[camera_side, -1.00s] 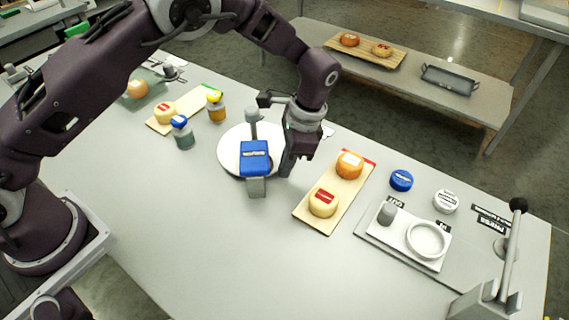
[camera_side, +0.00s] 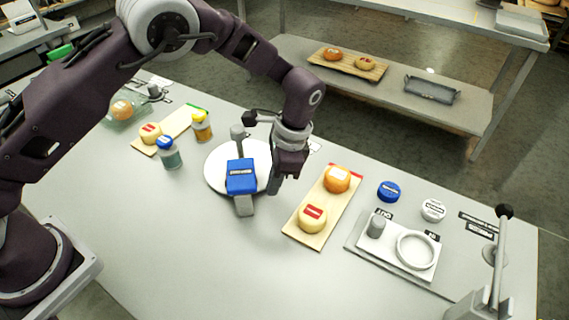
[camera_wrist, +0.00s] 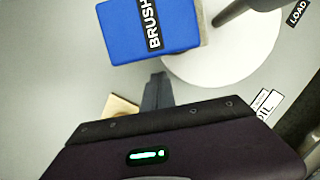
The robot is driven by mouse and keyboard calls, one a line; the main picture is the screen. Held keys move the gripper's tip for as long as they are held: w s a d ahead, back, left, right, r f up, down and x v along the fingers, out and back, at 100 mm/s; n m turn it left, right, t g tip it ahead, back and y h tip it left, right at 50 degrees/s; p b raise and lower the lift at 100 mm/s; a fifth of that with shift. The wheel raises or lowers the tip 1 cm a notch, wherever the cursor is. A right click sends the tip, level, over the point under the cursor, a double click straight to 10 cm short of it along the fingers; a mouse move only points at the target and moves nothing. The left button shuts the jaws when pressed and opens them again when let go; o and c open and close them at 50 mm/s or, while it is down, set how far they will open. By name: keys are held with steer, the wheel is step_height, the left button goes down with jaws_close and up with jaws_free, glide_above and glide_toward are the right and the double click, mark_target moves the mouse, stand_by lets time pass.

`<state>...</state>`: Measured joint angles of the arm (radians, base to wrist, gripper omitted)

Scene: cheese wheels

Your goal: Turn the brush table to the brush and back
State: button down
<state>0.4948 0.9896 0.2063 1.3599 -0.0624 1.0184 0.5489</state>
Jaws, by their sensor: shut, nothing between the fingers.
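The brush table is a white round turntable (camera_side: 216,178), with a grey upright post (camera_side: 238,140) near its far side. No cheese shows on it. The blue brush block (camera_side: 241,177) stands on a grey support at its near edge. In the wrist view the block, lettered BRUSH (camera_wrist: 150,28), overlaps the white disc (camera_wrist: 240,65). My gripper (camera_side: 274,187) is shut and empty, pointing down beside the right rim of the turntable, right of the brush. Its fingers (camera_wrist: 157,92) show below the block in the wrist view. I cannot tell whether they touch the rim.
A board with an orange and a yellow cheese (camera_side: 297,232) lies just right of my gripper. Farther right are blue and white tubs and a press plate (camera_side: 358,238) with a lever. Two jars (camera_side: 170,155) and another board stand left. The front table is clear.

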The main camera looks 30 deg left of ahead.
steer(key=shift+w+d+r, duration=0.35)
steer(key=shift+w+d, duration=0.1)
steer(key=shift+d, duration=0.15)
steer(key=shift+w+d+r, duration=0.3)
steer(key=shift+w+d, duration=0.15)
steer(key=shift+d, duration=0.15)
steer(key=s+a+v, duration=0.1)
steer(key=v, duration=1.3)
steer(key=s+a+m+t+h, duration=0.1)
steer(key=s+a+m+h, duration=0.45)
steer(key=a+m, duration=0.55)
steer(key=s+a+m+t+h, duration=0.1)
steer(key=s+a+m+h, duration=0.45)
steer(key=a, duration=0.85)
steer(key=shift+m+g+y, duration=0.4)
steer(key=shift+m+y, duration=0.15)
steer(key=shift+y, duration=0.15)
steer(key=d+f, duration=0.2)
steer(key=f, duration=0.3)
steer(key=s+d+f, duration=0.1)
steer(key=d+f, duration=0.1)
steer(key=f, duration=0.3)
steer(key=s+d+f, duration=0.1)
steer(key=d+f, duration=0.1)
steer(key=f, duration=0.3)
steer(key=shift+w+d, duration=0.85)
steer(key=shift+d, duration=0.25)
steer(key=shift+w+d, duration=0.4)
steer(key=shift+d, duration=0.15)
